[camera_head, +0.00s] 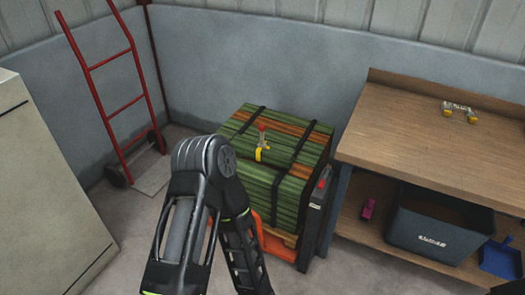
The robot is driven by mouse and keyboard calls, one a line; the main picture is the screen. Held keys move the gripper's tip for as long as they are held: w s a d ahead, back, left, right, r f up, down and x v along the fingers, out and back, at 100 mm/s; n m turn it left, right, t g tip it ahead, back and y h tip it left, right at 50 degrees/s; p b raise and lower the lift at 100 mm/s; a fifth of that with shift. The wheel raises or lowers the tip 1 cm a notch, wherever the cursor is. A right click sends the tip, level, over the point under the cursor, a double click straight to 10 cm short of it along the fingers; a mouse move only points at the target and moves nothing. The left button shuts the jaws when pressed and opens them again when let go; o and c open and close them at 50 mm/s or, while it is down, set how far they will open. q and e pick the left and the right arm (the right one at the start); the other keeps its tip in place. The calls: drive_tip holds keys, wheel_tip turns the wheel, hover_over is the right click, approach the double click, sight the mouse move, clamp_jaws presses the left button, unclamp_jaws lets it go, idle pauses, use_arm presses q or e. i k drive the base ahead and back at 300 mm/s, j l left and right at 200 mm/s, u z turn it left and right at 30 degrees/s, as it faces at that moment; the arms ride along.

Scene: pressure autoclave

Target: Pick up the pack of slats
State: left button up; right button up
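The pack of slats (287,185) is a block of green slats with some orange-brown ones, bound with black straps. It stands near the back wall, between the hand truck and the workbench. A small red and yellow piece (262,146) sits on its top. One arm of mine rises from the bottom edge, bends in front of the pack's left side and runs down out of the picture. It hides the pack's lower left part. Neither gripper shows, so I cannot see whether either holds anything.
A wooden workbench (440,135) stands at right, close to the pack, with a dark bin (438,232) on its lower shelf. An orange frame (277,245) and a dark upright unit (317,225) adjoin the pack. A red hand truck (117,110) leans at left beside a pale cabinet (45,200).

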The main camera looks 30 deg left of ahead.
sight(281, 158)
drive_tip(key=i+j+z, duration=0.2)
drive_tip(key=i+j, duration=0.6)
